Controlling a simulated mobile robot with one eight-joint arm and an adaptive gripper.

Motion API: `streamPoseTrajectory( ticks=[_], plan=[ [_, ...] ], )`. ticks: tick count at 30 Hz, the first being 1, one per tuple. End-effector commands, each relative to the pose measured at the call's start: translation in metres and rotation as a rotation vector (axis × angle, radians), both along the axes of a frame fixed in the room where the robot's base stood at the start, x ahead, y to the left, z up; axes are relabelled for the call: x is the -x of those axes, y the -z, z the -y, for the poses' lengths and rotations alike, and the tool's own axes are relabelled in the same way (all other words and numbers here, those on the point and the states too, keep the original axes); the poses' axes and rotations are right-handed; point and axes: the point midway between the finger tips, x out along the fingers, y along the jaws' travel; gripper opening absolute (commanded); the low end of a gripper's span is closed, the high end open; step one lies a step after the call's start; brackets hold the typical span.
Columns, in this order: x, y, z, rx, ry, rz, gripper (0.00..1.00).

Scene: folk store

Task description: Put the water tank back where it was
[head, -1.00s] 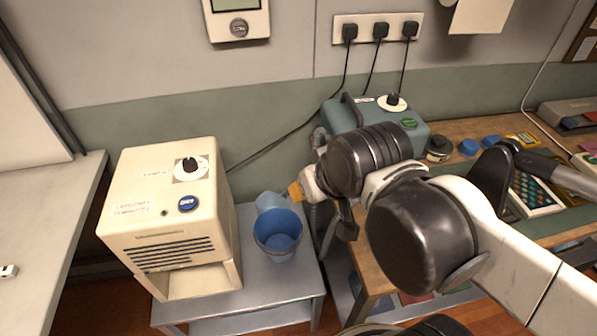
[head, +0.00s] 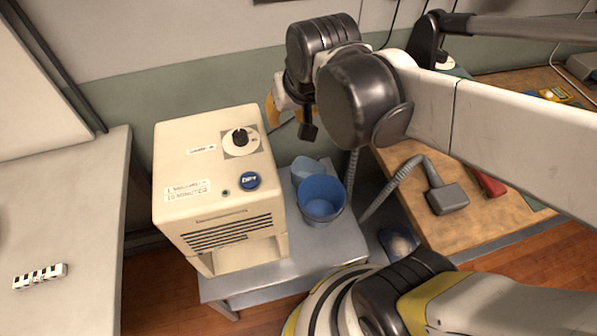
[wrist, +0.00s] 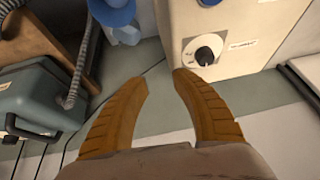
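A blue bucket (head: 321,199) stands on a low grey metal table, right of a cream box-shaped machine (head: 208,180) with a dial, a blue button and an open hollow at its base. A lighter blue vessel (head: 308,168) stands behind the bucket, partly hidden by it. I cannot tell which of the two is the water tank. My gripper (head: 284,110), with orange fingers, is above and behind the machine's right side. The wrist view shows the fingers (wrist: 160,78) apart and empty, with the blue vessels (wrist: 116,14) beyond them at the top.
The grey table (head: 270,280) has bare room in front of the bucket. A wooden bench (head: 410,200) with a grey hose nozzle (head: 447,197) is at the right. A white counter (head: 80,215) is at the left. A teal machine (wrist: 35,105) shows in the wrist view.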

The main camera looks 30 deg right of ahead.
Motion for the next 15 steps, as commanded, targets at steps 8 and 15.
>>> streamPoseTrajectory(
  ticks=[8,15],
  plan=[
    [-0.070,0.027,0.022,-0.065,0.162,-0.107,0.32],
    [-0.141,0.100,0.054,-0.132,0.364,-0.231,0.32]
  ],
)
